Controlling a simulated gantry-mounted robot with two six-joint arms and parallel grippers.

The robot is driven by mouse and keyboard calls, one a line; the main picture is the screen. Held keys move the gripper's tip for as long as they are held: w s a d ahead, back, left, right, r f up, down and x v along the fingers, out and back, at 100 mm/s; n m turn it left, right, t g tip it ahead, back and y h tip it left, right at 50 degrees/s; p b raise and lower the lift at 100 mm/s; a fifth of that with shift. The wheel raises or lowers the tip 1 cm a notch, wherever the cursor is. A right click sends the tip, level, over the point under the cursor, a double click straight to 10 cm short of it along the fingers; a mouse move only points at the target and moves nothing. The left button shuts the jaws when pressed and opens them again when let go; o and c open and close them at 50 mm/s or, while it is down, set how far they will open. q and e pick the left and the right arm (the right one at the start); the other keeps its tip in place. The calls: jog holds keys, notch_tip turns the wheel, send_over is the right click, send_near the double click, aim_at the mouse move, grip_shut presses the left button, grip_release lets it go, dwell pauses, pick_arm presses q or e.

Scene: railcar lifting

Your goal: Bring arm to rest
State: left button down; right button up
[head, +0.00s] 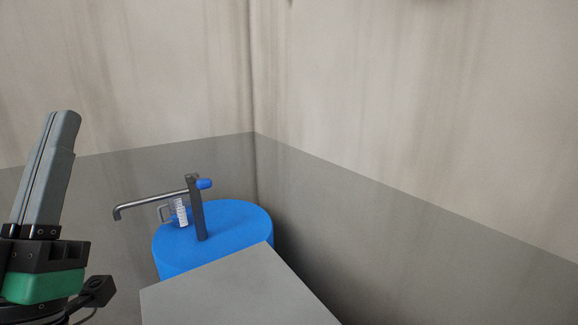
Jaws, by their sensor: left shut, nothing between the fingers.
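My left gripper (58,135) is at the left edge of the head view, pointing upward. Its grey fingers are together, with nothing between them. A black and green wrist part shows below the fingers. The gripper is to the left of the blue drum and apart from it. My right gripper is not in the head view.
A blue drum (235,220) stands near the corner with a dark hand pump (198,215) on top; its spout reaches left. A grey flat-topped box (230,295) is in front. Stained walls (400,100) meet behind. Space between gripper and drum looks clear.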

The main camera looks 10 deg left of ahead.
pick_arm(q)
jog(key=s+d+r+m+h+p, duration=0.3)
jog(key=d+m+h, duration=0.2)
jog(key=d+h, duration=0.25)
notch_tip(320, 180, up, 35)
jog(key=p, duration=3.5)
jog(key=shift+a+n+g, duration=0.3)
jog(key=shift+a, duration=0.05)
jog(key=shift+f, duration=0.1)
